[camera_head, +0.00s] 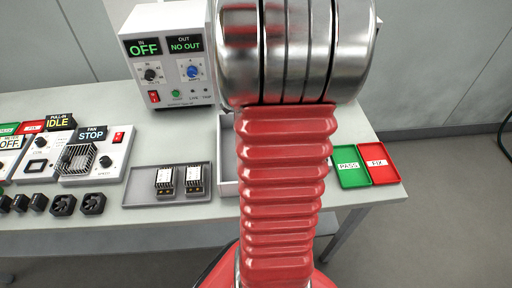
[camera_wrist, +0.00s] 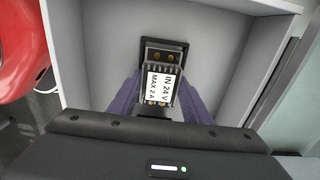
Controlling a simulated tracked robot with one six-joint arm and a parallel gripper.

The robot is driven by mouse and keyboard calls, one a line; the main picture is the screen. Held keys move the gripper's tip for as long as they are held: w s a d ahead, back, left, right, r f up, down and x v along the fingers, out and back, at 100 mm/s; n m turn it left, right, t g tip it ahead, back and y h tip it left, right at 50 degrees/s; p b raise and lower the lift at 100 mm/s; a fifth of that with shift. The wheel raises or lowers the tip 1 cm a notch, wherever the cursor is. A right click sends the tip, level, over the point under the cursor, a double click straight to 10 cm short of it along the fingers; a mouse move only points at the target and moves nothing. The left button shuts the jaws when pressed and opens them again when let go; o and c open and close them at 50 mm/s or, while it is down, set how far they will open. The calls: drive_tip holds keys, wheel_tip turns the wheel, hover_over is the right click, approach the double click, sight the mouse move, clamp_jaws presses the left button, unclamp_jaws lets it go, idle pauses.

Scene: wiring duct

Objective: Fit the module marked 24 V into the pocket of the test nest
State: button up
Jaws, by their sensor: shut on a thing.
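The module marked IN 24 V, MAX 2 A (camera_wrist: 162,92) has a white label and metal pins along its upper end in the wrist view. My gripper (camera_wrist: 161,100) is shut on it, with a purple finger on each side. A black-framed pocket (camera_wrist: 165,48) with two brass contacts is just beyond the module's pin end, on the floor of a pale, walled test nest (camera_wrist: 95,45). The module overlaps the pocket's lower part in the picture; I cannot tell whether they touch. In the head view my arm hides the gripper, module and pocket; only a nest edge (camera_head: 228,160) shows.
A grey tray (camera_head: 140,190) holds two more modules (camera_head: 179,181). A power unit (camera_head: 170,60) reading OFF and NO OUT stands behind. Green PASS (camera_head: 349,179) and red FIX (camera_head: 382,176) trays lie right. A fan unit (camera_head: 95,152) and black knobs sit left. The nest walls enclose my fingers.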

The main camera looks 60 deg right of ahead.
drive_tip(key=shift+f, duration=0.3)
drive_tip(key=o, duration=1.2)
drive_tip(key=shift+r, duration=0.1)
wheel_tip(320, 180, up, 12)
drive_tip(key=shift+r, duration=0.1)
idle(0.4)
